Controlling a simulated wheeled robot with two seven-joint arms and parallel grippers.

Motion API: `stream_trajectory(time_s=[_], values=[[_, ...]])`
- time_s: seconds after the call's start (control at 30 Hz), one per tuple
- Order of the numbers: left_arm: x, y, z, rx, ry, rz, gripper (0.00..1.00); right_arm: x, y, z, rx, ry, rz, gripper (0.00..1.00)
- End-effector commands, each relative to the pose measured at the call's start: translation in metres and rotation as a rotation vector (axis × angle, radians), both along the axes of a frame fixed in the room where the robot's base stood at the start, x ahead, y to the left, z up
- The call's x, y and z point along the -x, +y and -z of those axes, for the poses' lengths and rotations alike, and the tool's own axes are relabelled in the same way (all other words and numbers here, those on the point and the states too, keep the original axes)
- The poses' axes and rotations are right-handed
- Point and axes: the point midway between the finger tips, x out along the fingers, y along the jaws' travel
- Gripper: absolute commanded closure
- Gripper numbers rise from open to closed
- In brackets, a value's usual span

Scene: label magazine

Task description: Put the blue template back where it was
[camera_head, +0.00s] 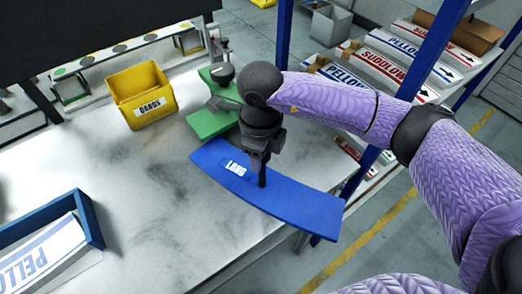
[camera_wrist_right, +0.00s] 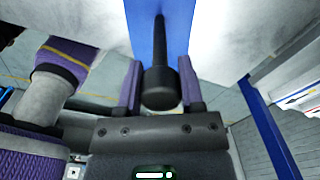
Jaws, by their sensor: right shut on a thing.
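The blue template (camera_head: 300,204) is a long curved plate with a white label that seems to read LONG. In the head view it is at the table's right side, its right end reaching out past the table edge. My right gripper (camera_head: 259,160) is above it, shut on the black upright handle of the template. In the right wrist view the handle's knob (camera_wrist_right: 161,90) sits between the fingers, with the blue plate (camera_wrist_right: 143,28) beyond it. I cannot tell whether the plate touches the table. My left gripper is not in view.
A green template (camera_head: 210,124) lies just behind the blue one. A yellow CARDS bin (camera_head: 143,97) stands at the back. A blue-edged tray (camera_head: 92,222) with a printed sheet is front left. A blue-post rack (camera_head: 448,30) with labels stands right. The table middle (camera_head: 130,180) is clear.

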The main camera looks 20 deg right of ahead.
Motion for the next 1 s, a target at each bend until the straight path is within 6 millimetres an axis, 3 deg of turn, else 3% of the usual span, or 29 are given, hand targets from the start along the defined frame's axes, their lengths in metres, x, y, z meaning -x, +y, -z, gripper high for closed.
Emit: stream_trajectory(time_s=[0.03, 0.2, 0.43, 0.53, 0.8, 1.0], values=[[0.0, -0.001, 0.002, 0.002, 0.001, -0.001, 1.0, 0.0, 0.0, 0.002, 0.0, 0.0, 0.0, 0.47], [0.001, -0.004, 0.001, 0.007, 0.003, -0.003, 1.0, 0.0, 0.0, 0.001, 0.0, 0.0, 0.0, 0.16], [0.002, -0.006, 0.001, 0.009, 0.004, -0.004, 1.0, 0.0, 0.0, 0.0, 0.0, 0.0, 0.0, 0.16], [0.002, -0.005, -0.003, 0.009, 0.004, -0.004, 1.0, 0.0, 0.0, -0.009, 0.0, -0.001, 0.0, 0.16], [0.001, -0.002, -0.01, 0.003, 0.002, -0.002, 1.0, 0.0, 0.001, -0.083, 0.0, -0.006, 0.0, 0.16], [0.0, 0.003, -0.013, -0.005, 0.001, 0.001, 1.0, 0.0, 0.001, -0.117, 0.0, -0.001, 0.0, 0.16]])
